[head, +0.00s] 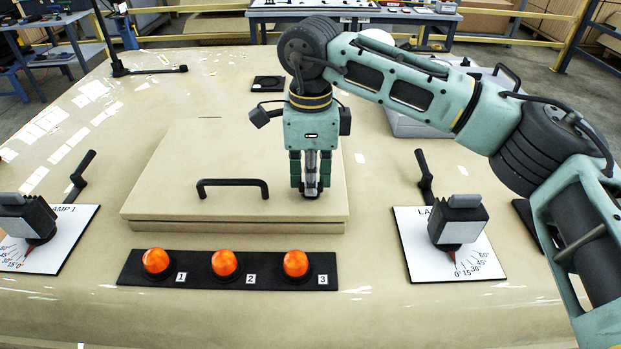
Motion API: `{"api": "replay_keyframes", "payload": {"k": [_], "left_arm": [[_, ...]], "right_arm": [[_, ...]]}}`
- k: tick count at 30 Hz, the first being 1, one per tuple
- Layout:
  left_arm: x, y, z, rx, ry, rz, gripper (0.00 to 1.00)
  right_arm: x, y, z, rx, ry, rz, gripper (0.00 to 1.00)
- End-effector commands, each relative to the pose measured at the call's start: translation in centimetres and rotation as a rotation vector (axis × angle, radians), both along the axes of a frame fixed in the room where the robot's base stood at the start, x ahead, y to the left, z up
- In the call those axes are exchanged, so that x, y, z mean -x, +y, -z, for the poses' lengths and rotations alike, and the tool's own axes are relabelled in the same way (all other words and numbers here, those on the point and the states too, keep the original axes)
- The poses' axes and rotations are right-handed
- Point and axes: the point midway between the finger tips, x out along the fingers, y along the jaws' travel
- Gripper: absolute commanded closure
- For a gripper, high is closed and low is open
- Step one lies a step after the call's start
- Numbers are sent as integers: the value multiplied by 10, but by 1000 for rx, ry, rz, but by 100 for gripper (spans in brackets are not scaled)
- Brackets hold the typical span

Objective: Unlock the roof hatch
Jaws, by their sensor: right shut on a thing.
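The roof hatch (225,160) is a beige square lid lying closed on the beige roof, with a black bar handle (232,184) near its front edge. My right gripper (311,190) reaches down from above onto the hatch's front right part, to the right of the handle. Its fingers are shut on a small grey part at the lid's surface. The fingers hide most of this part, so I cannot tell its shape or which way it is turned. My left gripper is not in view.
Three orange lamps, the middle one (225,263) among them, sit on a black strip in front of the hatch. Lamp units with angle scales stand at left (30,220) and right (458,222). A grey box (420,122) stands behind my right arm.

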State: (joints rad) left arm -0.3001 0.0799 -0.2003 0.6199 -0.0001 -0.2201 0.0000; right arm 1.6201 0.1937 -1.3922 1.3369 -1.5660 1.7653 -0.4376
Motion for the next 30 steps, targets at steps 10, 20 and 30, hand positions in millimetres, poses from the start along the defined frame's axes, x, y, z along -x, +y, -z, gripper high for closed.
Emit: {"api": "replay_keyframes", "payload": {"k": [10, 20, 30], "left_arm": [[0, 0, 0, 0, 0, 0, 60], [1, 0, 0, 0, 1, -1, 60], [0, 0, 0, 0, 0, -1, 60]], "right_arm": [[-1, 0, -2, -1, -4, -1, 77], [0, 0, -1, 0, -2, 0, 73], [-1, 1, -46, -2, -5, 0, 73]]}}
